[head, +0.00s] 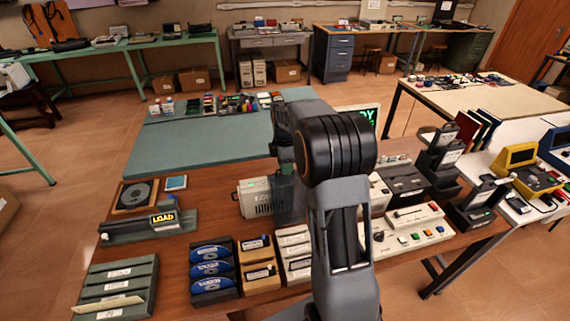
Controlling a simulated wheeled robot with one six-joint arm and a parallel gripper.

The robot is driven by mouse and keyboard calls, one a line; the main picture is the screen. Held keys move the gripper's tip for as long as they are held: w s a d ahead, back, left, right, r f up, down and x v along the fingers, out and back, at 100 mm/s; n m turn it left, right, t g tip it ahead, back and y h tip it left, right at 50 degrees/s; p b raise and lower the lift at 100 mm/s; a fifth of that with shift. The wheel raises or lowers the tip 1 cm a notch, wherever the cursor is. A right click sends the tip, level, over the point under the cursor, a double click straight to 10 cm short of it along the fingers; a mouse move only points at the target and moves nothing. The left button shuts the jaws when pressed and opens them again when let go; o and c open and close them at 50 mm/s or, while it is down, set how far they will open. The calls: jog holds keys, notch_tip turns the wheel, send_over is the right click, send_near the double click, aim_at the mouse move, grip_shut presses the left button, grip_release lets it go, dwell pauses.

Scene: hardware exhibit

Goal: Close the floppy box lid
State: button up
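A smoky see-through panel (289,203), which looks like the floppy box lid, stands raised near the middle of the brown table, just left of my arm. The box under it is mostly hidden by my arm, so I cannot tell its full shape or how far the lid is tilted. My arm rises from the bottom centre to a black joint and bends away. The end of my arm with my gripper (283,148) shows only in part, dark, above the panel. Its fingers cannot be made out, and I cannot tell whether it touches the panel.
A beige vented case (254,199) stands left of the panel. Blue disks in a dark rack (213,268), wooden drawers (258,262) and a green slotted tray (117,286) line the front. A beige button panel (412,229) and dark stands (437,165) are at right. The green mat (190,146) has free room.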

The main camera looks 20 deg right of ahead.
grip_shut()
dwell(0.3)
jog(key=shift+s+b, duration=0.1)
jog(key=shift+b, duration=0.25)
